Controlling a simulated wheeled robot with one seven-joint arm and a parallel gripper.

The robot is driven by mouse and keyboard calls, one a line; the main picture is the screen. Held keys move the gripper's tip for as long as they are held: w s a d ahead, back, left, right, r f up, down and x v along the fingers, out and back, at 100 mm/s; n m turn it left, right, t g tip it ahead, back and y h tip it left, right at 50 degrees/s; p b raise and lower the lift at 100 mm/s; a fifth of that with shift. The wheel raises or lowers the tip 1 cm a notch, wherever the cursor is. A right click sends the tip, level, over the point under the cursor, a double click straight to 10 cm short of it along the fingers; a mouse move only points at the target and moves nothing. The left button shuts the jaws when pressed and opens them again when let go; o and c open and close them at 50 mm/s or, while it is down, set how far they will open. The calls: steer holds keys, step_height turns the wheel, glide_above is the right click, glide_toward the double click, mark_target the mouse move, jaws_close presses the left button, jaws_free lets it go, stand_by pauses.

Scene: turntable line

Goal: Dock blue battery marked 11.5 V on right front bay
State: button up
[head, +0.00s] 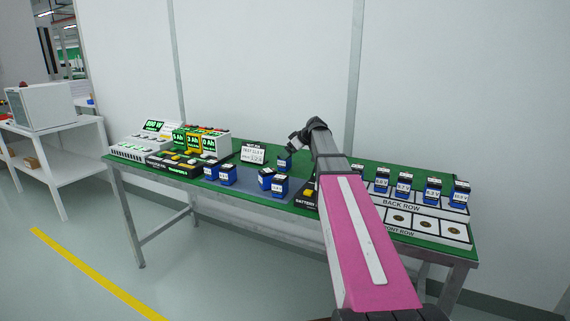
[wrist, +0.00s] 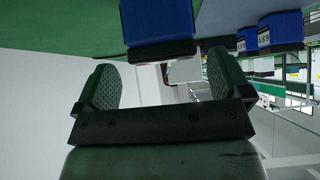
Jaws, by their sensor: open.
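My gripper (head: 293,145) is open and empty above the table's middle. A blue battery (head: 284,164) stands just below it; in the wrist view a blue battery (wrist: 160,30) sits ahead of the parted fingers (wrist: 160,88), not between them. Its voltage label cannot be read. More blue batteries stand nearby: one (head: 227,175), one beside it (head: 211,172), and a pair (head: 265,179) (head: 280,186); I cannot tell which reads 11.5 V. The front row (head: 440,239) at right shows bays with round gold discs; its rightmost bay (head: 454,231) is empty. My arm hides its left part.
Several labelled blue batteries (head: 433,191) stand in the back row (head: 395,203), behind the front row. A display sign (head: 253,154) stands at the table's back. A charger unit (head: 147,146) and a battery rack (head: 202,142) stand at left. The wall is close behind.

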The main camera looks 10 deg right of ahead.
steer(key=x, duration=0.4)
steer(key=shift+a+f, duration=0.2)
steer(key=shift+a, duration=0.1)
steer(key=c, duration=1.3)
steer(key=shift+r, duration=0.2)
